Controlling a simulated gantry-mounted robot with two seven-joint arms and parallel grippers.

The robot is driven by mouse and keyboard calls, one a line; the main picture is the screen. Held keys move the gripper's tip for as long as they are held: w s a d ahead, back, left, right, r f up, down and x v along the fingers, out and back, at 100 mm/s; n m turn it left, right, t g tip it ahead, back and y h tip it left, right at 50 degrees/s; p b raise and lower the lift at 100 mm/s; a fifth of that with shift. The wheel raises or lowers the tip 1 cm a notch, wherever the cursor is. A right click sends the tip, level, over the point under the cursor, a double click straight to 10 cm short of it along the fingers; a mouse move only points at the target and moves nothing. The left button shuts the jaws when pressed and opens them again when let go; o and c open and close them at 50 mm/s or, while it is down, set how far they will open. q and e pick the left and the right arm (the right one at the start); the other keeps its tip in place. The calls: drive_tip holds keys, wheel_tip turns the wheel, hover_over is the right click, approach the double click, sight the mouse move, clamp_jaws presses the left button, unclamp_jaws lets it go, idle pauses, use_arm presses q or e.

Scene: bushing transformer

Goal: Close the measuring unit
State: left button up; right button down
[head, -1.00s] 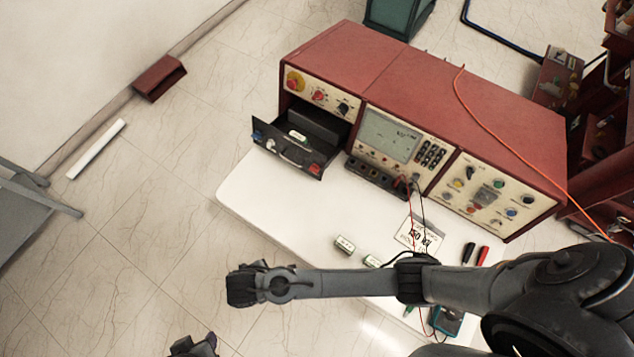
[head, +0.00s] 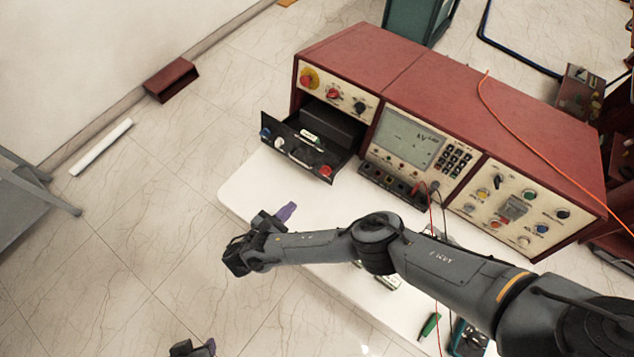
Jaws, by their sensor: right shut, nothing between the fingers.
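The measuring unit is a long red cabinet (head: 455,90) with several front panels, standing at the back of the white table. At its left end a black drawer (head: 345,128) is pulled out, with blue, white and red fittings on its front panel (head: 282,139). My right gripper (head: 287,211) is shut and empty, its purple fingers pointing up and right. It is below the drawer in the picture, apart from it, near the table's left edge. A dark part of my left gripper (head: 194,348) shows at the bottom edge; its fingers cannot be made out.
The white table (head: 250,190) is bare below and left of the drawer. A green-handled tool (head: 429,326) and a blue meter (head: 468,338) lie near my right arm. An orange cable (head: 515,132) runs over the cabinet. My arm hides part of the tabletop.

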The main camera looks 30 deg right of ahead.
drive_tip(key=b+x, duration=1)
drive_tip(key=x, duration=0.4)
drive_tip(key=shift+r, duration=0.25)
drive_tip(key=shift+w+d, duration=0.1)
